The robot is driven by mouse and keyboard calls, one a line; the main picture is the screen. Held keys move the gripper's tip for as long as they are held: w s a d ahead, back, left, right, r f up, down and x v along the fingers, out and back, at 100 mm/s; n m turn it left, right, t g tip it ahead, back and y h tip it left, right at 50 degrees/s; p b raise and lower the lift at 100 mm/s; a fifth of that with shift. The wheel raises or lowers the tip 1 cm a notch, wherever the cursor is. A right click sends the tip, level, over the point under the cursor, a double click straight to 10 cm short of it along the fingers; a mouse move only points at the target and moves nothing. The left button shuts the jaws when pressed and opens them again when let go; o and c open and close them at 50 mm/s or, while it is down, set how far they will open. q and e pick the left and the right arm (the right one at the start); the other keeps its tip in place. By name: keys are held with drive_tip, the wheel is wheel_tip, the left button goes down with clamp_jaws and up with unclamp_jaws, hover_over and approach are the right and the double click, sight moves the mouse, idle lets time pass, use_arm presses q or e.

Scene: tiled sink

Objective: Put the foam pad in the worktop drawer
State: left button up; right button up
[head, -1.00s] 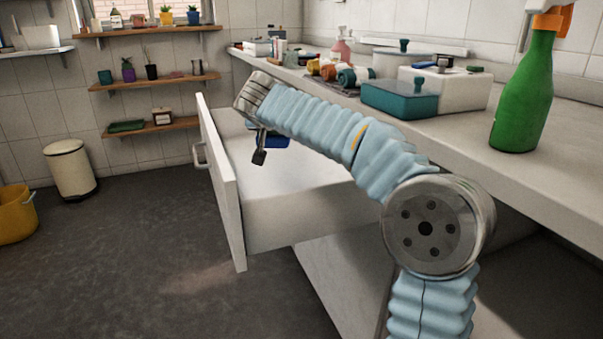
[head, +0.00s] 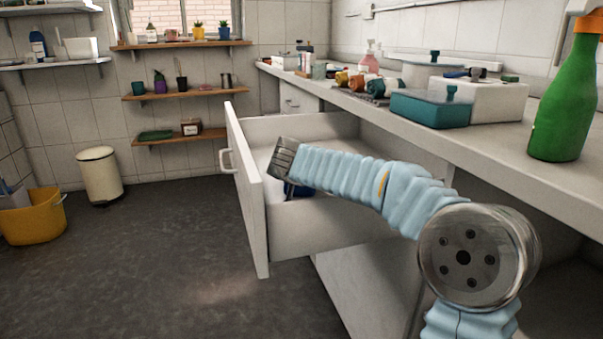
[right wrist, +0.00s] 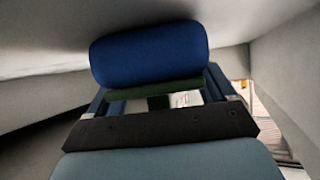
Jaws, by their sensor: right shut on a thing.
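The worktop drawer (head: 246,190) stands pulled out below the counter, open at the top. My right arm reaches over its near side, and my right gripper (right wrist: 152,98) is down inside it. In the right wrist view the gripper is shut on the foam pad (right wrist: 150,54), a rounded dark blue block with a dark green layer beneath. Pale drawer walls surround it there. In the head view only a small blue patch shows beside the wrist; the fingers are mostly hidden. Whether the pad touches the drawer floor I cannot tell. My left gripper is not in view.
The counter (head: 500,150) above the drawer carries a teal box (head: 430,109), a white box (head: 497,100), a green spray bottle (head: 562,105) and rolled cloths. A cream bin (head: 99,175) and yellow bucket (head: 33,217) stand at left. The floor before the drawer is clear.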

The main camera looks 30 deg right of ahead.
drive_tip(key=o, duration=0.9)
drive_tip(key=shift+r+p, duration=0.1)
drive_tip(key=shift+p, duration=0.2)
drive_tip(key=v, duration=0.7)
drive_tip(key=shift+s+a+b, duration=0.15)
drive_tip(key=shift+s+b, duration=0.05)
drive_tip(key=shift+b, duration=0.1)
drive_tip(key=shift+r, duration=0.1)
